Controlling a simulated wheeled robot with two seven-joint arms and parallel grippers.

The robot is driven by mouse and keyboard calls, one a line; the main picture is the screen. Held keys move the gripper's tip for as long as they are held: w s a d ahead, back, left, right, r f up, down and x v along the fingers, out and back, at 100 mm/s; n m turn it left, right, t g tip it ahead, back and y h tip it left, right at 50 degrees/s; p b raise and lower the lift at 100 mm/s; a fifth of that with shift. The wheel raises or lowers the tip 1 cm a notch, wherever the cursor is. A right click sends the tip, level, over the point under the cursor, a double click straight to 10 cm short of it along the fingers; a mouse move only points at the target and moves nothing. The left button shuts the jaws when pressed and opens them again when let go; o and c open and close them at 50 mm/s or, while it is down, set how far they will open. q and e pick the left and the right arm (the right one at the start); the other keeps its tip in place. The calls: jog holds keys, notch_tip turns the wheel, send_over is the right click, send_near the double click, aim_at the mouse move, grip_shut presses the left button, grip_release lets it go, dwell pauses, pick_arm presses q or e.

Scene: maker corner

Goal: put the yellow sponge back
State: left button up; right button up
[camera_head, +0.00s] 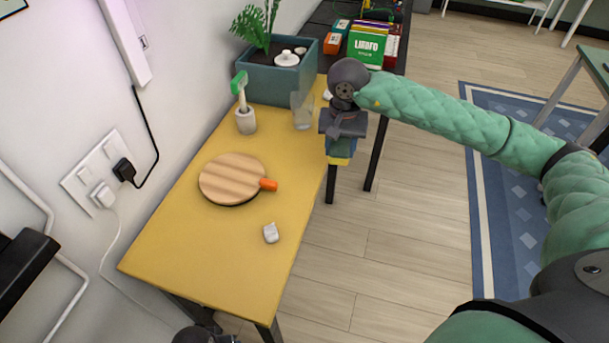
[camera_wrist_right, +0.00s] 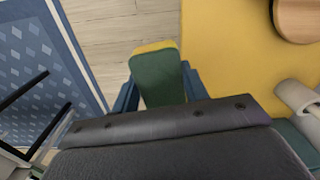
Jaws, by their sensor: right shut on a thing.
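My right gripper (camera_head: 340,146) is shut on the yellow sponge (camera_head: 339,161), which has a green scouring side. In the right wrist view the sponge (camera_wrist_right: 157,78) sits between the two blue fingers, green face toward the camera, with a yellow strip at its far end. The gripper points down, at the right edge of the yellow table (camera_head: 217,268), and the sponge appears over the floor just outside that edge. A dark part of my left arm (camera_head: 197,336) shows at the bottom edge; its fingers are hidden.
On the table are a round wooden board (camera_head: 232,178) with an orange-tipped handle, a small white block (camera_head: 270,233), a brush in a cup (camera_head: 245,120), a clear glass (camera_head: 302,112) and a teal planter (camera_head: 275,83). The table's near end is clear.

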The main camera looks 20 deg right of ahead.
jog(key=shift+s+d+r+m+b, duration=0.1)
jog(key=shift+d+r+m+b, duration=0.1)
jog(key=shift+d+m+b, duration=0.55)
pick_arm(q)
notch_tip(320, 180, up, 10)
jog(key=s+a+p, duration=0.2)
jog(key=s, duration=0.1)
pick_arm(e)
jog(key=w+a+f, duration=0.2)
jog(key=w+a, duration=0.1)
jog(key=p, duration=0.3)
send_over(305, 168)
notch_tip(305, 168, down, 5)
jog(key=shift+r, duration=0.15)
pick_arm(q)
notch_tip(305, 168, down, 18)
jog(key=w+p, duration=0.1)
jog(key=w, duration=0.1)
jog(key=shift+w+f+y, duration=0.2)
jog(key=shift+f+y, duration=0.05)
jog(key=shift+y, duration=0.05)
pick_arm(e)
jog(key=shift+f, duration=2.05)
pick_arm(q)
jog(key=shift+r, duration=0.3)
